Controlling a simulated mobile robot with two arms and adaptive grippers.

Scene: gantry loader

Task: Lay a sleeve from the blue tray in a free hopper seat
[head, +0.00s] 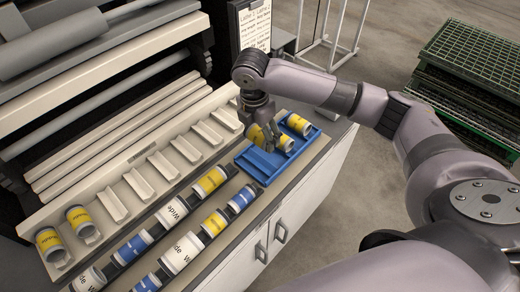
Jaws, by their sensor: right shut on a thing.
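My right gripper (269,141) reaches down over the blue tray (262,163) and is shut on a yellow and white sleeve (256,135). Whether this sleeve touches the tray cannot be told. Two more yellow-banded sleeves lie in the tray, one at the far end (299,123) and one (284,142) partly hidden by the gripper. The hopper (150,152) has a slanted row of pale seats. The two seats at its near left hold yellow sleeves (48,240) (78,219). Several seats, such as this one (139,185), are empty. My left gripper is not in view.
Between hopper and counter edge, dark racks hold several yellow, blue and white sleeves (210,181). A printed sign (255,25) stands behind the tray. A green crate (475,60) is at the far right. The floor between is clear.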

